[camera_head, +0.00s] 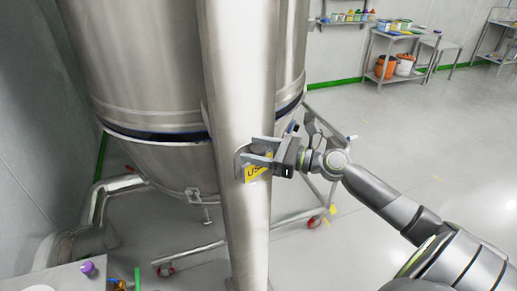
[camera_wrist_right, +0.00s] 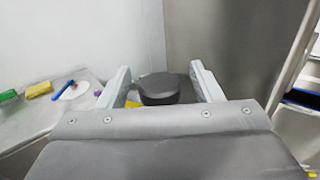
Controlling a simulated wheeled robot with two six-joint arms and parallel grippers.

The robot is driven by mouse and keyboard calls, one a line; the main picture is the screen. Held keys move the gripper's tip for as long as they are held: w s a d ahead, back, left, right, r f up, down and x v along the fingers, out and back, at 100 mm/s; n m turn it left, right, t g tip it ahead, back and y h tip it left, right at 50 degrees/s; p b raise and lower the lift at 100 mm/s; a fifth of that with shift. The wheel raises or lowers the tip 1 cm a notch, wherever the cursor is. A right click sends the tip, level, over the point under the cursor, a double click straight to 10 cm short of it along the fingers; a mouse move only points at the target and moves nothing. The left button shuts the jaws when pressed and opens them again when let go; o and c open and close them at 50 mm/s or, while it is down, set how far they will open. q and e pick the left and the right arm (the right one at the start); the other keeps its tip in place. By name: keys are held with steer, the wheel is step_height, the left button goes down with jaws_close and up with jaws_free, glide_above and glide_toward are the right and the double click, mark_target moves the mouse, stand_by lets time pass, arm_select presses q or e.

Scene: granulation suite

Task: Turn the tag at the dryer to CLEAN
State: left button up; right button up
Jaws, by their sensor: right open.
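The dryer (camera_head: 150,70) is a large steel vessel with a cone bottom, behind a broad steel column (camera_head: 236,80). A yellow tag (camera_head: 257,172) with dark letters, partly readable as "US", is on the column. My right gripper (camera_head: 248,151) is at the tag, its open fingers partly covering it. In the right wrist view, a dark round knob (camera_wrist_right: 158,88) stands between the two open fingers, with a gap on each side. A sliver of yellow (camera_wrist_right: 132,104) shows below the knob. The rest of the tag is hidden there. My left gripper is not in view.
A wheeled frame (camera_head: 215,246) stands under the vessel. Shelving (camera_head: 372,62) with orange buckets is at the back right. The floor on the right is clear.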

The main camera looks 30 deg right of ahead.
mark_target(271, 152)
steer(key=b+v, duration=0.2)
steer(key=v, duration=0.1)
steer(key=shift+f+b, duration=0.2)
steer(key=shift+b, duration=0.15)
steer(key=shift+s+d+r+p, duration=0.15)
steer(key=shift+s+r+p, duration=0.1)
steer(key=shift+p, duration=0.25)
steer(key=p+v, duration=0.8)
steer(key=p, duration=0.3)
steer(key=shift+s+d+p, duration=0.15)
steer(key=shift+d+p, duration=0.05)
steer(key=shift+p, duration=0.15)
steer(key=shift+f, duration=0.15)
